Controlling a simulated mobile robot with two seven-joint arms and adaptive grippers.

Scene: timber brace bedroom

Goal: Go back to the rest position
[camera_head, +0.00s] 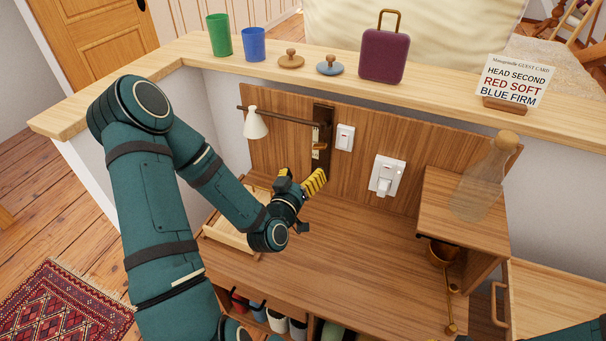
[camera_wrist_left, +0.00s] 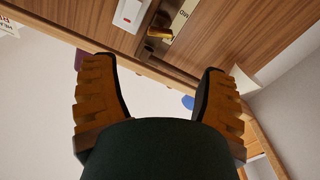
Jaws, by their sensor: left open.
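My left arm reaches in from the left in the head view. My left gripper (camera_head: 300,184) is above the wooden desk, in front of the back panel and just below the dark wall plate (camera_head: 321,140). In the left wrist view its two yellow-ridged fingers (camera_wrist_left: 158,100) stand wide apart with nothing between them. The dark plate with a brass part (camera_wrist_left: 160,32) shows beyond the fingertips. A small part of my right arm shows at the bottom right of the head view; its gripper is out of frame.
A white lamp (camera_head: 255,123) hangs left of the gripper. White switches (camera_head: 345,137) and (camera_head: 385,176) a larger switch plate are on the panel. A glass bottle (camera_head: 484,180) stands on the raised shelf at right. A wooden tray (camera_head: 231,235) lies behind my forearm. The desk middle is clear.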

